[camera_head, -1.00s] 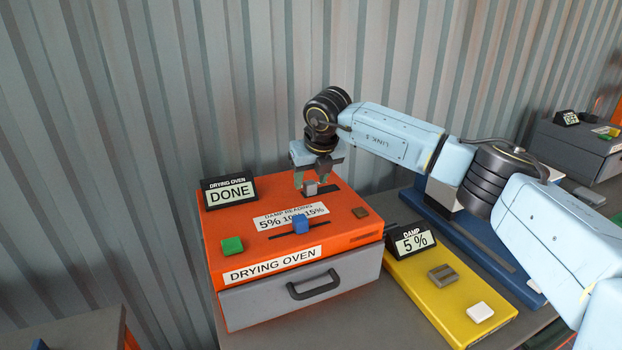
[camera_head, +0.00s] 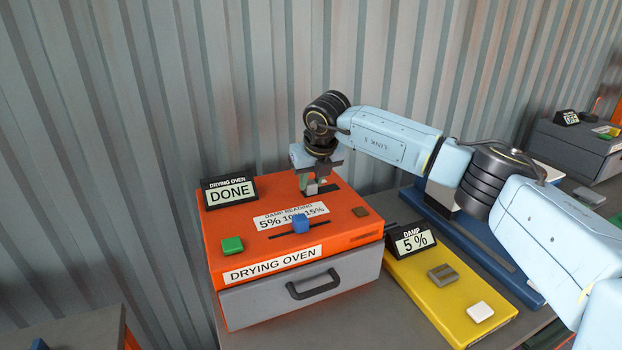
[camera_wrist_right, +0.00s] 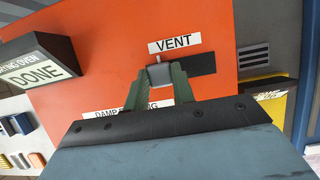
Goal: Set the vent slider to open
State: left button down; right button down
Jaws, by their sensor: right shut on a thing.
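The vent slider is a grey knob (camera_wrist_right: 159,74) on a dark slot (camera_wrist_right: 196,63) in the top of the orange drying oven (camera_head: 240,245). In the right wrist view it sits at the left end of the slot, just below the VENT label (camera_wrist_right: 174,43). My right gripper (camera_wrist_right: 161,78) is shut on the knob, with a green finger on each side. In the head view my right gripper (camera_head: 309,188) reaches down to the back of the oven top and largely hides the knob. My left gripper is in neither view.
The oven display (camera_head: 230,191) reads DONE. A blue slider (camera_head: 301,225), a green button (camera_head: 232,245) and a brown button (camera_head: 360,212) stand on the oven top. A yellow damp meter (camera_head: 440,290) reading 5 % stands to the right. A corrugated wall is behind.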

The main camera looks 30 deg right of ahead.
jog(key=d, duration=0.4)
jog(key=shift+s+d, duration=0.1)
jog(key=shift+d, duration=0.1)
jog(key=c, duration=1.2)
grip_release()
jog(key=shift+d, duration=0.1)
jog(key=shift+o, duration=0.2)
jog(key=shift+r, duration=0.2)
jog(key=v, duration=1.3)
jog(key=shift+s, duration=0.15)
jog(key=shift+f, duration=0.1)
